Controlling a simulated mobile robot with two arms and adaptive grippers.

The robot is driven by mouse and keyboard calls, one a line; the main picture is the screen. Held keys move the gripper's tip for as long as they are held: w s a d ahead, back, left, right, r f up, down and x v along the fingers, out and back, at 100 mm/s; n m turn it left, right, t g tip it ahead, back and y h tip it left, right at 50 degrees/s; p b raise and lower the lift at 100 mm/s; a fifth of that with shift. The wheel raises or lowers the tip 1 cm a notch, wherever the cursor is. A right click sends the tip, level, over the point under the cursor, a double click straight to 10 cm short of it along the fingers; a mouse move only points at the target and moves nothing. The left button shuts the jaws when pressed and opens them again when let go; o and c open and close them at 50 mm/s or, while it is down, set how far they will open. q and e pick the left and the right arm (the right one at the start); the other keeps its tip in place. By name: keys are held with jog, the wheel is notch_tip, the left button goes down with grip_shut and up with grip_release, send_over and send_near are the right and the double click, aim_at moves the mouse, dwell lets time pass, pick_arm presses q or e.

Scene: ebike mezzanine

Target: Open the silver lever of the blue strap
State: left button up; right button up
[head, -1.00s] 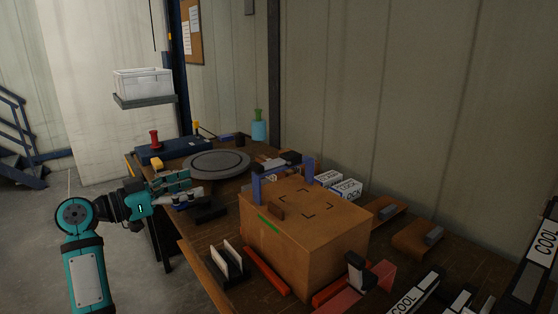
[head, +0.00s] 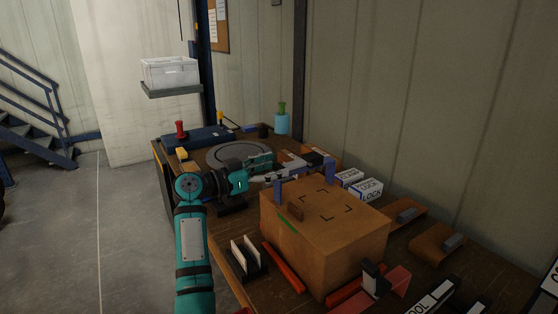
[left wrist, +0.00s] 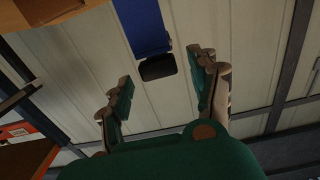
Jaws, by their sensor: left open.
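A brown box (head: 330,240) stands on the workbench. The blue strap (head: 330,170) rises at the box's far edge, with a second blue upright to its left. A dark buckle part and a silver piece, which looks like the lever (head: 295,160), sit between the uprights, partly hidden by my gripper. My left gripper (head: 280,167) is open beside the strap's left upright. In the left wrist view, the blue strap (left wrist: 146,28) hangs with a black end (left wrist: 158,67) between my open fingers (left wrist: 160,85). Contact cannot be told. My right gripper is out of view.
A round grey turntable (head: 225,153) lies behind my gripper. A black holder with white plates (head: 245,256) stands left of the box. Labelled LOCK boxes (head: 368,190) are behind it, and red bars (head: 283,270) lie along its base.

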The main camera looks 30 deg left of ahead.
aim_at(291, 165)
pick_arm(q)
jog(key=shift+x, duration=1.1)
grip_shut()
